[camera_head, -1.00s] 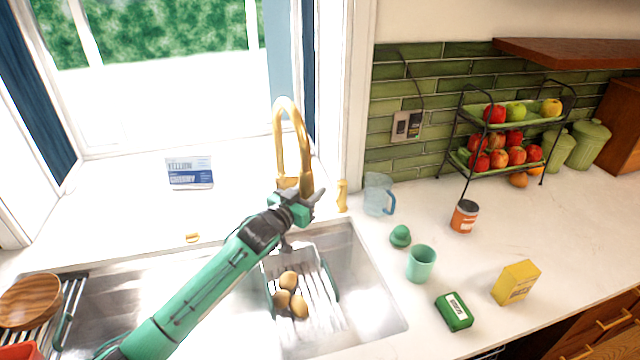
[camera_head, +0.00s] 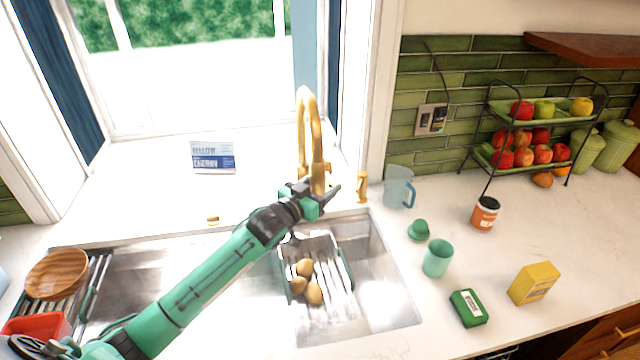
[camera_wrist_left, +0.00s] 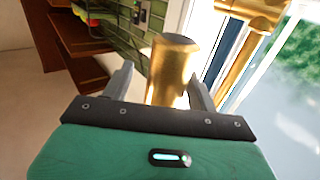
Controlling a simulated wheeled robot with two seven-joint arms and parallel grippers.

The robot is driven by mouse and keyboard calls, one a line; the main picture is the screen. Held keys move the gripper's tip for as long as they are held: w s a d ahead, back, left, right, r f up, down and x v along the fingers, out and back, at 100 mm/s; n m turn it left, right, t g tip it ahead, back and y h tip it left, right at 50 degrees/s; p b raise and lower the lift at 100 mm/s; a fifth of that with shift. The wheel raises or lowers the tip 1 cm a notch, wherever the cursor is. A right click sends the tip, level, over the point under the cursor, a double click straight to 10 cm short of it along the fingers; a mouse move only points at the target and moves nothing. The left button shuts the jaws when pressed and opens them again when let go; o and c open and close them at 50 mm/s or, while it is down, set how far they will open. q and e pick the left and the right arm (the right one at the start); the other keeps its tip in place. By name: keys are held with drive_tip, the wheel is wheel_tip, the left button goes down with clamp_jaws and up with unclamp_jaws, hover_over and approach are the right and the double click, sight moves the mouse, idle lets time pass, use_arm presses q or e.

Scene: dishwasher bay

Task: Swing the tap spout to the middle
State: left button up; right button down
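The gold tap (camera_head: 316,145) stands behind the sink (camera_head: 385,298), its spout arching high and coming down over the back edge. My left gripper (camera_head: 322,196) is at the lower end of the spout and partly hides it and the tap's base. In the left wrist view, the gold spout end (camera_wrist_left: 172,65) stands between the two grey fingers of my left gripper (camera_wrist_left: 160,88). The fingers are apart, with a visible gap on the left side; contact on the right side is unclear. My right gripper is not seen.
A grey rack (camera_head: 345,290) with brown potatoes (camera_head: 306,268) sits in the sink below my arm. A gold handle (camera_head: 362,187) and a clear jug (camera_head: 398,187) stand right of the tap. A small sign (camera_head: 212,157) stands left on the sill.

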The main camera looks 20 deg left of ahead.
use_arm(q)
drive_tip(key=shift+r, duration=0.1)
drive_tip(key=shift+s+a+b, duration=0.25)
drive_tip(key=shift+s+b, duration=0.05)
drive_tip(key=shift+s, duration=0.15)
drive_tip(key=b+v, duration=0.4)
drive_tip(key=v, duration=0.9)
drive_tip(key=shift+d, duration=0.1)
